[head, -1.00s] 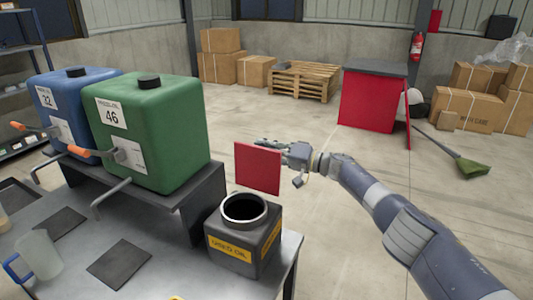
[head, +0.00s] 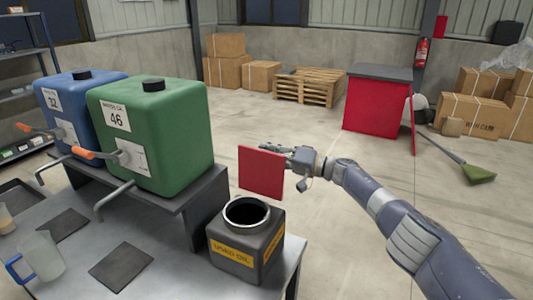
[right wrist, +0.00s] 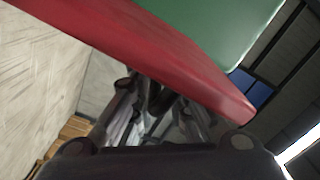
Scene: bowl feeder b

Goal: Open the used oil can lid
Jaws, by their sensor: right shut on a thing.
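The used oil can (head: 246,238) is a dark square can with a yellow label, standing near the right end of the grey table in the head view. Its round mouth (head: 247,211) is uncovered and dark inside. A red square plate, the lid (head: 261,172), stands upright above and just behind the mouth. Whether it touches the can is unclear. My right gripper (head: 281,151) is shut on the lid, with its fingers partly hidden behind the lid's top edge. In the right wrist view the red lid (right wrist: 150,55) crosses in front of the fingers (right wrist: 155,108). My left gripper is not in view.
A green tank (head: 155,135) and a blue tank (head: 72,95) with orange-handled taps stand on a raised shelf left of the can. A clear jug (head: 42,257) and dark mats (head: 120,267) lie on the table. Open floor extends right of the table.

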